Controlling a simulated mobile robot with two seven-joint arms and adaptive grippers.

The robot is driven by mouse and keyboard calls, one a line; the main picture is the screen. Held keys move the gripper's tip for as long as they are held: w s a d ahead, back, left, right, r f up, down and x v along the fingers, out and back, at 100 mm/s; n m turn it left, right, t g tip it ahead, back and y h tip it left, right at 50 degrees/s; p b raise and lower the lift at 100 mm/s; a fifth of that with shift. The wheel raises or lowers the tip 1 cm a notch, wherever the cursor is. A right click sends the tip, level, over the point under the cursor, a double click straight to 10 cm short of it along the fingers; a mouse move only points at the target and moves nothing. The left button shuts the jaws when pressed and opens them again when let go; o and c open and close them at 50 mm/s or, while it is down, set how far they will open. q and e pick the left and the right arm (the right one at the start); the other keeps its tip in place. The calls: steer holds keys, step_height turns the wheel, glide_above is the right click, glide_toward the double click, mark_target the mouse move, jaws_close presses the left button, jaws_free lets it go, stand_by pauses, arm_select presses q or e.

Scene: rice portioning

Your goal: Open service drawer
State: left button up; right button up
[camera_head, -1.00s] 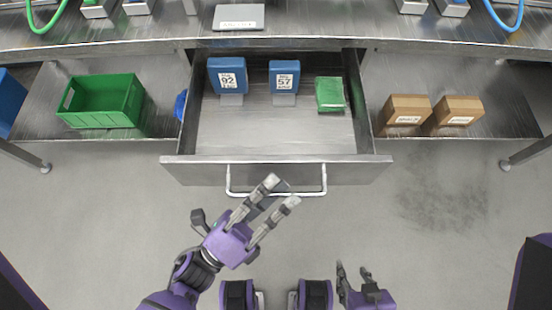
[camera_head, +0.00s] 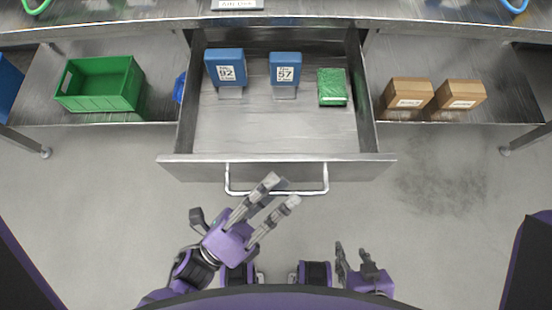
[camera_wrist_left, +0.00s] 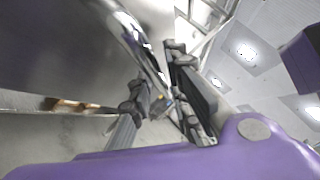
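The steel service drawer (camera_head: 230,140) stands pulled out under the counter, its inside in full view in the head view. Its bar handle (camera_head: 237,192) runs along the front; it also shows in the wrist view (camera_wrist_left: 138,42). My left gripper (camera_head: 280,193) is at the handle, its fingers spread apart. One finger overlaps the bar in the head view. In the left wrist view the bar runs down towards the gap between the fingers (camera_wrist_left: 160,105); contact is unclear. My right gripper (camera_head: 354,256) is open and empty at lower right, clear of the drawer.
The drawer holds two blue boxes, marked 92 (camera_head: 225,66) and 57 (camera_head: 285,68), and a green packet (camera_head: 332,87). A green crate (camera_head: 100,84) stands on the shelf left, two brown cartons (camera_head: 408,92) (camera_head: 460,94) right. The floor before the drawer is clear.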

arm_select(q)
steer(key=v, duration=1.2)
stand_by(0.3)
